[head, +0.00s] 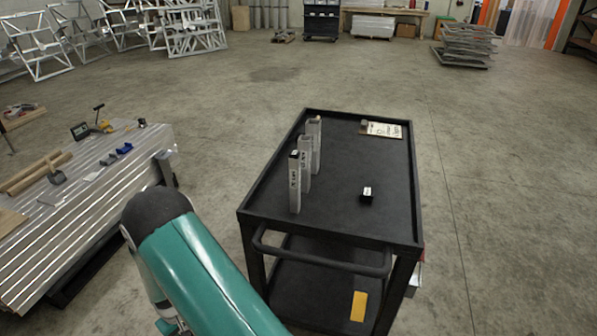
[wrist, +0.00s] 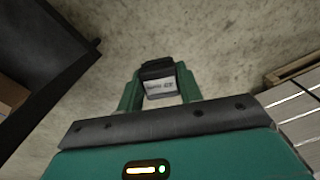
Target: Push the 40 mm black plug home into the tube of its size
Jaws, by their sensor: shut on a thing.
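My gripper (wrist: 158,78) is shut on a black plug (wrist: 157,68) with a white label, in the wrist view; the label's print is too blurred to read surely. Bare floor shows behind the plug, and it touches no tube. Three upright grey tubes stand in a row on the black cart: a front tube (head: 295,185) with a dark top, a middle tube (head: 304,172) and a rear tube (head: 315,145). Their labels are too small to read surely. The gripper is outside the head view, where only my arm shows.
Another black plug (head: 367,194) with a white mark lies on the cart top (head: 345,165), right of the tubes. A bench (head: 90,195) with tools stands at left.

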